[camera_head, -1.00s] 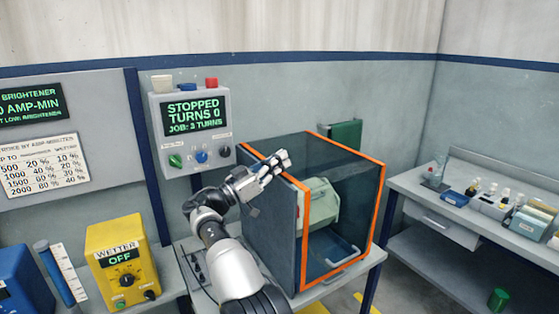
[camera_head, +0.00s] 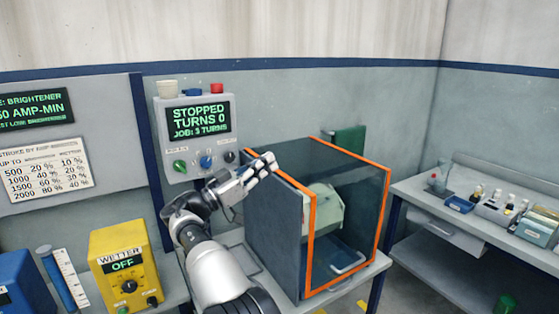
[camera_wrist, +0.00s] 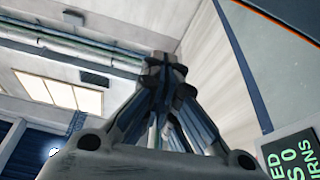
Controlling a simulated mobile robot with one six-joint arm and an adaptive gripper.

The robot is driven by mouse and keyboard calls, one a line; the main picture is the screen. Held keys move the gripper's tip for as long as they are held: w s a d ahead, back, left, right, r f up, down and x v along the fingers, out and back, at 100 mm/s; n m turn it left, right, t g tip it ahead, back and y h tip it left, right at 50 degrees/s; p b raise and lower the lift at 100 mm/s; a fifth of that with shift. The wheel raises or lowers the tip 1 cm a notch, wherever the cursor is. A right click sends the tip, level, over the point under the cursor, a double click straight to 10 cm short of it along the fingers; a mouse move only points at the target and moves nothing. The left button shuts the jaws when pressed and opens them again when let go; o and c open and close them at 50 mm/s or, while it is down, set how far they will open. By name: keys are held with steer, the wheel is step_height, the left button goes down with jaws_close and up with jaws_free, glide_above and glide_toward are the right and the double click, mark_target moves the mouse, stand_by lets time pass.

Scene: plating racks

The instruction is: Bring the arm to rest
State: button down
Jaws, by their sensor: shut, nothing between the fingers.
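My gripper (camera_head: 262,164) is raised in front of the control box, beside the upper left edge of the orange-framed enclosure (camera_head: 312,240). It is shut and empty. In the wrist view my gripper (camera_wrist: 166,68) points up past the wall and ceiling, with its fingers together. The arm reaches up from the bottom of the head view. I cannot tell whether the fingertips touch the enclosure's top edge.
The control box (camera_head: 182,150) reads STOPPED, TURNS 0, JOB: 3 TURNS. A yellow box (camera_head: 108,262) marked WETTER, OFF stands at left by a blue cylinder (camera_head: 56,280). A side bench (camera_head: 415,190) with bottles and trays is at right. Open air lies above the enclosure.

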steer(key=s+d+r+n+g+y, duration=0.1)
steer(key=d+n+g+y, duration=0.1)
steer(key=d, duration=0.5)
steer(key=s+d+r+n+g+y, duration=0.2)
steer(key=d, duration=0.4)
steer(key=s+d+f+n+g+y, duration=0.25)
steer(key=s+d+y, duration=0.25)
steer(key=s+d, duration=0.6)
steer(key=s+d+f+n+g+y, duration=0.1)
steer(key=s+f+y, duration=0.1)
steer(key=s, duration=0.7)
steer(key=s+d+f+n+g+y, duration=0.1)
steer(key=s+f+y, duration=0.15)
steer(key=s, duration=0.75)
steer(key=s+a+f+y, duration=0.2)
steer(key=s+f, duration=0.2)
steer(key=s, duration=0.3)
steer(key=s+a+f+n+y, duration=0.1)
steer(key=s+a+f+y, duration=0.1)
steer(key=s+f, duration=0.3)
steer(key=shift+s+a+f+p, duration=0.15)
steer(key=shift+s+a+p, duration=0.25)
steer(key=shift+s, duration=0.65)
steer(key=c, duration=2.3)
jaws_free()
